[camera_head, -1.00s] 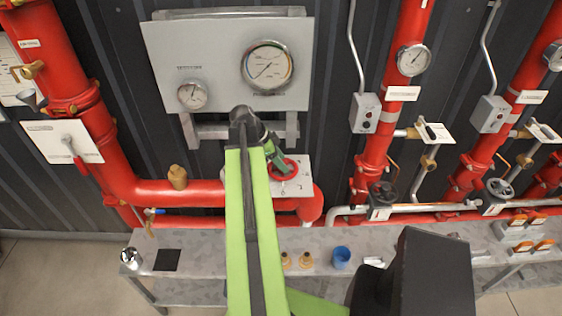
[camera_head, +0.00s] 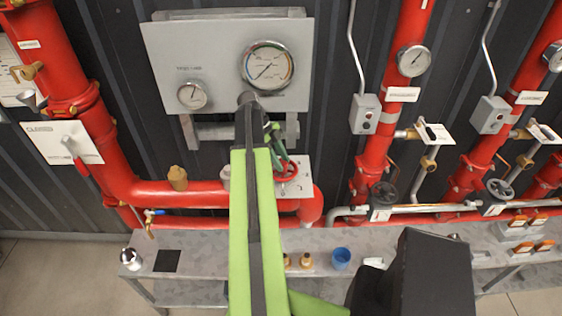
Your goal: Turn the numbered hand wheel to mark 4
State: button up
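The red hand wheel (camera_head: 287,174) sits in front of a pale plate (camera_head: 304,183) on the red pipework, just right of my raised green arm. Its far side is partly covered by my gripper. The numbers or marks are too small to read. My gripper (camera_head: 284,158), with dark and green parts, points down at the wheel, its tips at or just above the wheel's upper rim. I cannot tell whether it touches the wheel, or whether the fingers are open or shut.
A grey panel with a large gauge (camera_head: 268,67) and a small gauge (camera_head: 192,96) is above the wheel. Thick red pipes (camera_head: 170,193) run beside it. Below is a grey bench (camera_head: 205,246) with a blue cup (camera_head: 341,257) and brass fittings. Dark valve wheels are at right.

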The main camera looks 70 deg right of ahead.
grip_shut()
jog(key=shift+a, duration=0.1)
jog(key=n, duration=0.1)
jog(key=a+n+h, duration=0.1)
jog(key=n, duration=0.1)
jog(key=shift+s+h, duration=0.1)
jog(key=shift+h, duration=0.2)
jog(key=n+h, duration=0.1)
jog(key=n, duration=0.1)
jog(key=shift+s+n, duration=0.1)
jog(key=shift+n, duration=0.2)
jog(key=shift+n+t+h, duration=0.4)
jog(key=shift+n+h, duration=0.1)
jog(key=shift+n, duration=0.3)
jog(key=shift+d+n, duration=0.25)
jog(key=shift+n, duration=0.25)
jog(key=o, duration=0.6)
grip_release()
jog(key=shift+c, duration=0.2)
